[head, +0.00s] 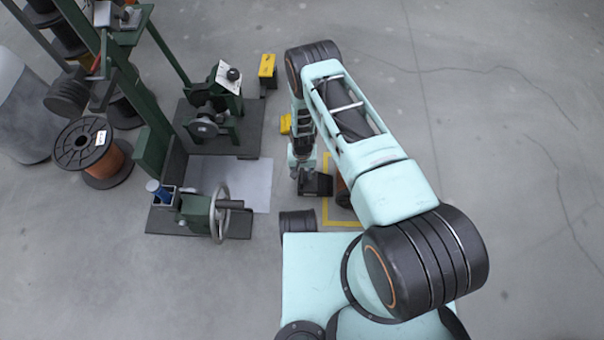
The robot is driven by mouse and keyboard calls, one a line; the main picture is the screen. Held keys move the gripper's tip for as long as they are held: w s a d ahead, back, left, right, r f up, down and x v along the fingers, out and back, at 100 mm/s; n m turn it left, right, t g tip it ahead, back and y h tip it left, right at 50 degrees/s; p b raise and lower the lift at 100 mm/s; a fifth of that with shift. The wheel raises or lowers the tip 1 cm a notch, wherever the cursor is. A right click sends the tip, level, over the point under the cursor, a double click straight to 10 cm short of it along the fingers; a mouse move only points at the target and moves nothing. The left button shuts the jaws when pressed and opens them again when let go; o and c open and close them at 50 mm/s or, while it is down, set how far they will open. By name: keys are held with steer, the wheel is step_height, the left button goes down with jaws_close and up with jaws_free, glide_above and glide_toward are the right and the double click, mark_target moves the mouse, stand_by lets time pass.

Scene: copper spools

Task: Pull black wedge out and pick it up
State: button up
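A black block (317,185), which looks like the black wedge, is at the end of my arm, beside a copper spool (344,192). My gripper (303,178) points down at the wedge's left end. At this size I cannot tell whether the fingers are open or shut on it, or whether the wedge touches the floor. The spool is partly hidden behind my arm and stands within a yellow floor marking (326,215).
A green machine with a handwheel (220,212) stands on the left, with a larger spool (84,145) beyond it. A yellow block (267,66) and another yellow piece (285,124) are near my arm. The floor at right is clear.

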step_height(320, 180, up, 12)
steer(key=shift+f, duration=0.25)
stand_by(0.6)
